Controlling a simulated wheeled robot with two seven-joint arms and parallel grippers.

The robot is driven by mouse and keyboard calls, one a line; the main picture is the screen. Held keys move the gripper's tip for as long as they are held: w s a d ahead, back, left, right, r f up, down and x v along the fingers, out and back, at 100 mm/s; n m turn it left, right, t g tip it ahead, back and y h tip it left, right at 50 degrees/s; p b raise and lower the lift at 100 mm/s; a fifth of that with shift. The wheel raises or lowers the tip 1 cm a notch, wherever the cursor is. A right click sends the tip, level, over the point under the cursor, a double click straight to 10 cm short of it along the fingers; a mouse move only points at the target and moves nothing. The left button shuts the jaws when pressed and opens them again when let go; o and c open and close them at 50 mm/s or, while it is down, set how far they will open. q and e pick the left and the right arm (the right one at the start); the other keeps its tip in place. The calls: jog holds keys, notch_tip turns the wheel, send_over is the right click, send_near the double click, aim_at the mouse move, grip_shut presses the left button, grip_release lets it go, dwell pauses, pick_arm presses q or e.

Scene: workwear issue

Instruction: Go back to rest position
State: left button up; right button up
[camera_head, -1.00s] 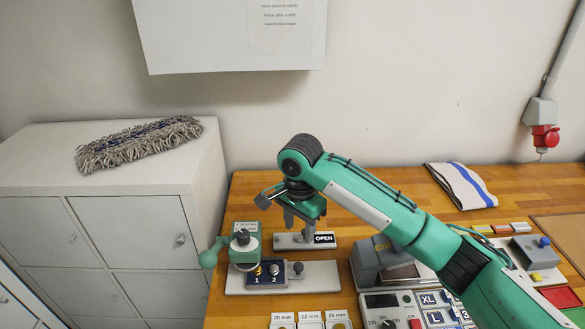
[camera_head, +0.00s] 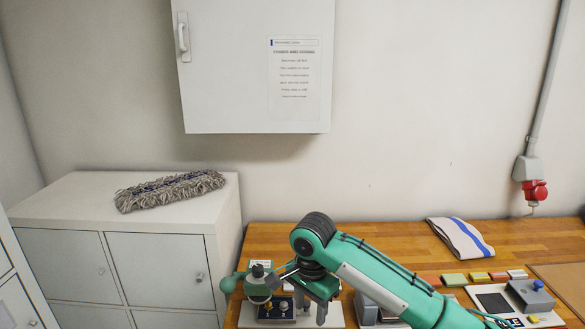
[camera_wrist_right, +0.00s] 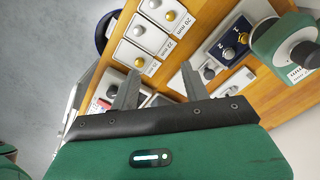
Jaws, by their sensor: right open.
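My right gripper (camera_head: 312,308) is open and empty at the end of my green right arm, above the left part of the wooden bench. The same green device shows at the upper right there (camera_wrist_right: 290,45), beside a dark switch plate (camera_wrist_right: 231,40) marked 1 and 2. My left gripper is not in view.
Labelled white boxes (camera_wrist_right: 157,42) with knobs lie below the gripper. A white cabinet (camera_head: 255,75) hangs on the wall. A mop head (camera_head: 170,190) lies on a low white locker (camera_head: 90,205). A folded striped cloth (camera_head: 460,239) and a grey control box (camera_head: 530,295) are at the right.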

jog(key=s+f+n+t+y, duration=0.2)
jog(key=s+f+n+y, duration=0.35)
jog(key=s+f, duration=0.85)
jog(key=s+d+f+n+t+h, duration=0.1)
jog(key=s+d+f+n+h, duration=0.15)
jog(key=s+d, duration=0.65)
jog(key=s+d+f+n+t+h, duration=0.1)
jog(key=s+d+f+n+h, duration=0.15)
jog(key=s+d, duration=0.65)
notch_tip(320, 180, down, 32)
jog(key=d+g, duration=0.1)
jog(key=g, duration=0.1)
jog(key=s+d+f+g, duration=0.1)
jog(key=s+d+f, duration=0.2)
jog(key=s+f, duration=1.5)
jog(key=shift+s+d+n, duration=0.2)
jog(key=shift+s+n, duration=0.25)
jog(key=shift+s, duration=0.2)
